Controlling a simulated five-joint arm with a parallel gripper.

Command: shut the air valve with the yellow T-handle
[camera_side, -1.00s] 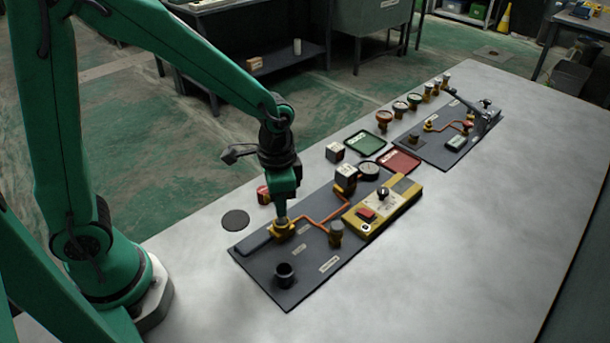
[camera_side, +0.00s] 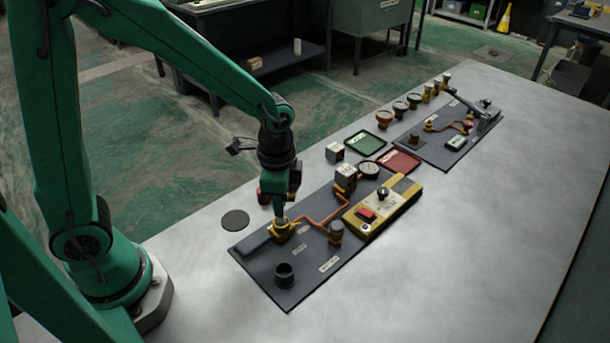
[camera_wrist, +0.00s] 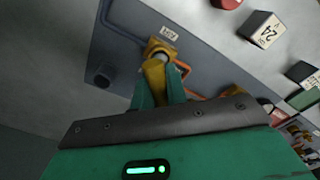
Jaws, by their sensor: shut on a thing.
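The yellow T-handle of the air valve (camera_wrist: 155,72) stands between my fingertips in the wrist view. My gripper (camera_wrist: 157,90) points down and is shut on it. In the side view my gripper (camera_side: 279,214) is at the near left part of the dark panel, directly above the yellow valve body (camera_side: 284,233). The handle itself is mostly hidden by the fingers there. In the wrist view a yellow fitting (camera_wrist: 158,47) shows just beyond the handle, with a small label beside it.
The near panel (camera_side: 300,262) also carries an orange pipe (camera_side: 320,218), a black cup-like port (camera_side: 284,275) and a yellow box with a red switch (camera_side: 382,212). Green (camera_side: 364,144) and red (camera_side: 399,161) trays lie behind it. The table at right is clear.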

